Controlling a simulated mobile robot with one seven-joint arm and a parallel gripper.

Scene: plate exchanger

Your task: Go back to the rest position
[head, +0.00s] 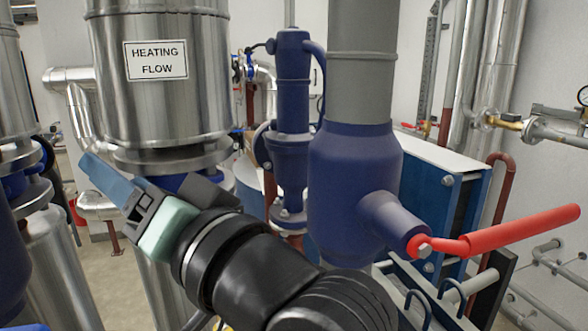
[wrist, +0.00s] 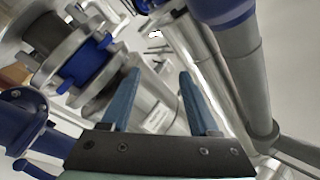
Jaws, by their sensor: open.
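My gripper (head: 108,180) is at the left of the head view, at the end of my black arm, which reaches in from the bottom. Its blue fingers point up and left, in front of the lower end of the steel "HEATING FLOW" pipe (head: 160,105). In the wrist view my gripper (wrist: 155,95) shows two blue fingers spread apart with nothing between them. A blue valve body (head: 352,185) with a red lever handle (head: 525,232) stands to the right of my arm. The handle points right and slightly up, and my gripper is well apart from it.
A blue plate exchanger (head: 445,195) stands behind the valve. A slimmer blue fitting (head: 292,120) rises between the two large pipes. Steel and red pipes run along the right wall (head: 535,60). In the wrist view, flanged pipes (wrist: 75,55) lie left and a grey pipe (wrist: 240,80) right.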

